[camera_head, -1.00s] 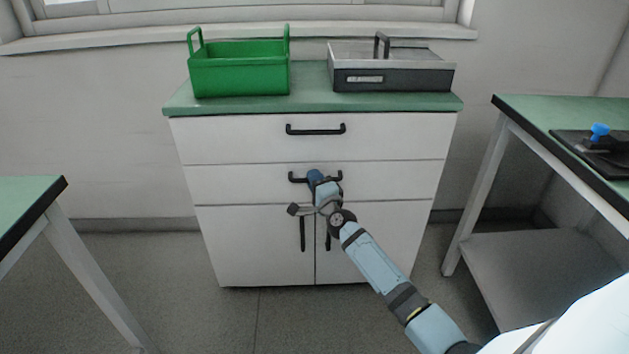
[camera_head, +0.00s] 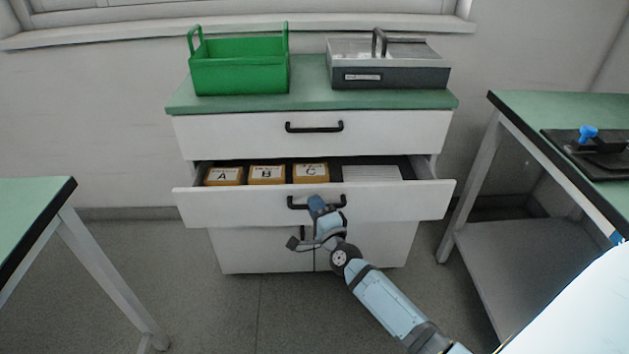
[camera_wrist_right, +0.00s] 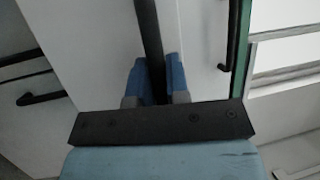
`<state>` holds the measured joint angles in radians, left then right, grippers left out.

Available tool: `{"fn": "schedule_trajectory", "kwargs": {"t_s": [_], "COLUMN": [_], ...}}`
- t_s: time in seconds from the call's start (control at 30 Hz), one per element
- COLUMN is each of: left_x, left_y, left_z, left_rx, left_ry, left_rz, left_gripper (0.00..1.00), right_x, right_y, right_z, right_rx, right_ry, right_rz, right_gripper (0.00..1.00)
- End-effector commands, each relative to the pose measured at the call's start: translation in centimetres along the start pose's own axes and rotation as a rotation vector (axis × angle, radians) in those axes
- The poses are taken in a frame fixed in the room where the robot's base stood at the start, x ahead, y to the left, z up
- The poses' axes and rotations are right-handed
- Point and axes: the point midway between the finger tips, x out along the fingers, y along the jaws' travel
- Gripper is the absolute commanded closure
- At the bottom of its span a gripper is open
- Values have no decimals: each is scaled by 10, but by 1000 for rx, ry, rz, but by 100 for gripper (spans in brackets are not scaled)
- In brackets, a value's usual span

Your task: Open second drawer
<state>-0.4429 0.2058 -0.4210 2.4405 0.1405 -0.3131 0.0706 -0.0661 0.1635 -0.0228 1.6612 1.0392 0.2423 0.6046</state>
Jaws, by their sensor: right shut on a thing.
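The second drawer (camera_head: 400,203) of the white cabinet is pulled out. Its inside shows three boxes marked A (camera_head: 223,176), B (camera_head: 267,175) and C (camera_head: 311,172), with a flat pale stack (camera_head: 371,173) to their right. My right gripper (camera_head: 317,203) is at the black handle (camera_head: 300,204) on the drawer's front. In the right wrist view, the blue fingers (camera_wrist_right: 157,80) are shut on the black handle bar (camera_wrist_right: 147,35), one on each side. My left gripper is not in view.
The closed top drawer (camera_head: 220,136) is above. A green basket (camera_head: 240,75) and a grey metal box (camera_head: 390,76) stand on the cabinet top. Green tables stand at the left (camera_head: 30,205) and right (camera_head: 520,105). The floor (camera_head: 200,310) before the cabinet is clear.

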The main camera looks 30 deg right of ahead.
Motion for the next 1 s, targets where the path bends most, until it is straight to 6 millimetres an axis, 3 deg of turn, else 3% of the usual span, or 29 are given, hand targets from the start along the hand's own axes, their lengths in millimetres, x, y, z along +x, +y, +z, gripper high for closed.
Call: {"fn": "schedule_trajectory", "kwargs": {"t_s": [0.2, 0.4, 0.6, 1.0], "left_x": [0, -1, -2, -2], "left_y": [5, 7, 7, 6], "left_z": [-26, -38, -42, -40], "left_rx": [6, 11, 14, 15], "left_ry": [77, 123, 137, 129], "left_rz": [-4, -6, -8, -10], "left_gripper": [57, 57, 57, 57], "right_x": [-44, -70, -81, -83], "right_y": [-12, -16, -17, -17], "right_z": [18, 29, 34, 35], "right_rx": [1, 1, -1, -1], "right_ry": [-1, -1, 0, 0], "right_rz": [2, 2, 0, -1], "right_gripper": [100, 100, 100, 100]}}
